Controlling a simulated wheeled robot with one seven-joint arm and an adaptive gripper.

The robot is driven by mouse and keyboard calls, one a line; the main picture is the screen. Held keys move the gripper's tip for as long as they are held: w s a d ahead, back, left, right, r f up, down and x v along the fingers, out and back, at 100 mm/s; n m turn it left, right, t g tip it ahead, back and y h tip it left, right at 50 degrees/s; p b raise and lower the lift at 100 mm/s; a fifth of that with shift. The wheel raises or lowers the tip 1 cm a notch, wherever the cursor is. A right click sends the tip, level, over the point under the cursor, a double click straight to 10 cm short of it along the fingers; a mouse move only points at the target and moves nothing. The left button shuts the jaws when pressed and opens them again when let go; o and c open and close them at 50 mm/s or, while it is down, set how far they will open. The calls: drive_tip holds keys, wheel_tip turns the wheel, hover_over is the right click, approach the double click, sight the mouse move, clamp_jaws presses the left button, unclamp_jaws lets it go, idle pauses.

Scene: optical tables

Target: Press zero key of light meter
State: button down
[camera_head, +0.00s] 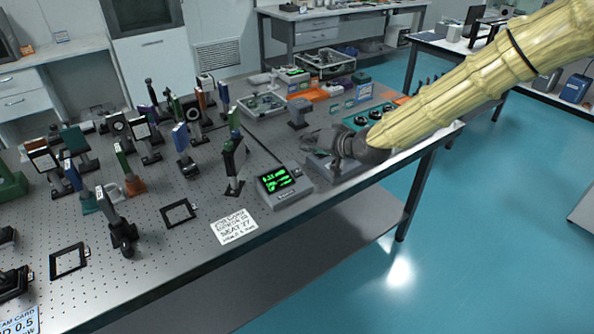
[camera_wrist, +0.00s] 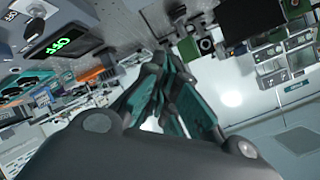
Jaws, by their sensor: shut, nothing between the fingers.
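The light meter (camera_head: 285,184) is a grey box with a lit green display, near the front edge of the perforated table in the head view. Its keys are too small to make out. My gripper (camera_head: 318,148) is dark and sits behind and to the right of the meter, apart from it in the picture. In the wrist view my gripper's fingers (camera_wrist: 160,60) come together at the tips with nothing between them. A device with a green display (camera_wrist: 67,45) shows at upper left there; I cannot tell whether it is the light meter.
A grey box (camera_head: 330,168) lies below my gripper, right of the meter. Several post-mounted optics, including a dark green one (camera_head: 234,162), stand to the left. A printed card (camera_head: 234,227) lies in front. Trays and a clear bin (camera_head: 327,63) stand behind.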

sight(302, 173)
drive_tip(key=shift+f, duration=0.15)
drive_tip(key=shift+w+a+f+b, duration=0.35)
drive_tip(key=shift+f+b, duration=0.5)
drive_tip(key=shift+f, duration=0.5)
drive_tip(key=shift+w+a+f+b, duration=0.2)
drive_tip(key=shift+w+f+b, duration=0.2)
drive_tip(key=shift+f+b, duration=0.7)
drive_tip(key=shift+w+a+f+b, duration=0.35)
drive_tip(key=shift+f+b, duration=0.2)
drive_tip(key=shift+f, duration=1.1)
drive_tip(key=shift+f, duration=0.2)
drive_tip(key=shift+w+f, duration=0.15)
drive_tip(key=shift+w+a+f+b, duration=0.1)
drive_tip(key=shift+f+b, duration=0.25)
drive_tip(key=shift+f, duration=0.05)
drive_tip(key=shift+s+r+p, duration=0.25)
drive_tip(key=shift+r+p, duration=0.25)
drive_tip(key=shift+r, duration=0.3)
drive_tip(key=shift+s+d+r+p, duration=0.2)
drive_tip(key=shift+r+p, duration=0.25)
drive_tip(key=shift+r, duration=0.35)
drive_tip(key=shift+s+d+r+p, duration=0.25)
drive_tip(key=shift+r+p, duration=0.25)
drive_tip(key=shift+r, duration=0.25)
drive_tip(key=shift+s+d+r+p, duration=0.2)
drive_tip(key=shift+r+p, duration=0.25)
drive_tip(key=shift+r, duration=0.35)
